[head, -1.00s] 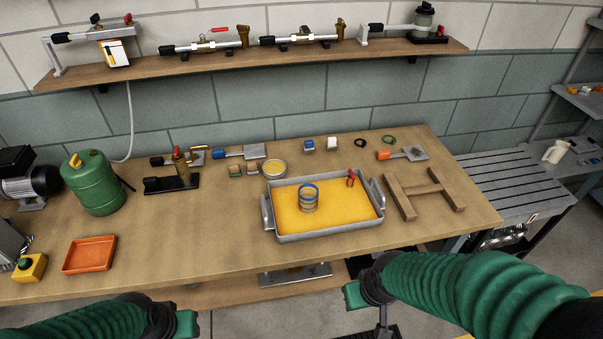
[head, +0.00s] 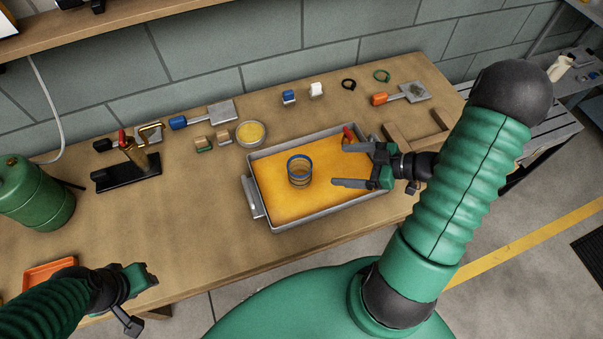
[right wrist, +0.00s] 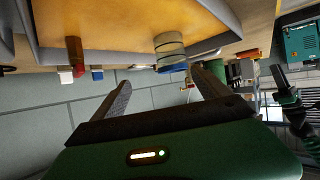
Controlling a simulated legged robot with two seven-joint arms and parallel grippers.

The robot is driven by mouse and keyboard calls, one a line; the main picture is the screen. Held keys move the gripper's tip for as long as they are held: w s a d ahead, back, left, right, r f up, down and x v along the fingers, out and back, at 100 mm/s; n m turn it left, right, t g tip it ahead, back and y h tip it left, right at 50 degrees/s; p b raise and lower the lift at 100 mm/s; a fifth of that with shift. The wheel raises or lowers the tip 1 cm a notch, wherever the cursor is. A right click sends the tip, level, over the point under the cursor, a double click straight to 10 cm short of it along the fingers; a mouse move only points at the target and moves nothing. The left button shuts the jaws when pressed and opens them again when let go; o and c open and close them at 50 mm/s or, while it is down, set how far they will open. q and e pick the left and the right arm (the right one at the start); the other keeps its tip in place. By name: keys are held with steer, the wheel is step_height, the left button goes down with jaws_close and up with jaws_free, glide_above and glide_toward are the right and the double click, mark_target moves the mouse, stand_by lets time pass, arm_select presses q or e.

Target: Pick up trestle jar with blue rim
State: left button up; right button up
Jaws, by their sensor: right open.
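The jar with the blue rim (head: 299,170) stands upright in the grey tray (head: 263,212) with an orange-yellow floor. It also shows in the right wrist view (right wrist: 170,50), upside down near the top, beyond the fingers. My right gripper (head: 340,165) is open and empty, over the right part of the tray. Its fingers point left toward the jar, with a gap between. In the right wrist view, its fingers (right wrist: 163,90) are spread apart. My left gripper (head: 145,280) is at the lower left, near the table's front edge; its fingers are not clear.
A small red object (head: 348,132) is at the tray's back right. A wooden trestle (head: 432,140) lies right of the tray, partly behind my right arm. A bowl with yellow contents (head: 250,132) is behind the tray. An orange tray (head: 47,271) is at left.

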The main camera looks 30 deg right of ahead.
mark_target(307, 170)
steer(key=shift+y, duration=0.6)
steer(key=x, duration=0.3)
steer(key=s+a+x, duration=0.1)
steer(key=x, duration=0.3)
steer(key=b+x, duration=0.1)
steer(key=x, duration=0.2)
steer(key=shift+a+f, duration=0.1)
steer(key=shift+a, duration=0.35)
steer(key=shift+w+a+f, duration=0.1)
steer(key=shift+w+f, duration=0.05)
steer(key=shift+w, duration=0.15)
steer(key=x, duration=0.5)
steer(key=shift+w+a+r+b, duration=0.1)
steer(key=shift+w+r+b, duration=0.1)
steer(key=shift+w+b, duration=0.15)
steer(key=c, duration=1.5)
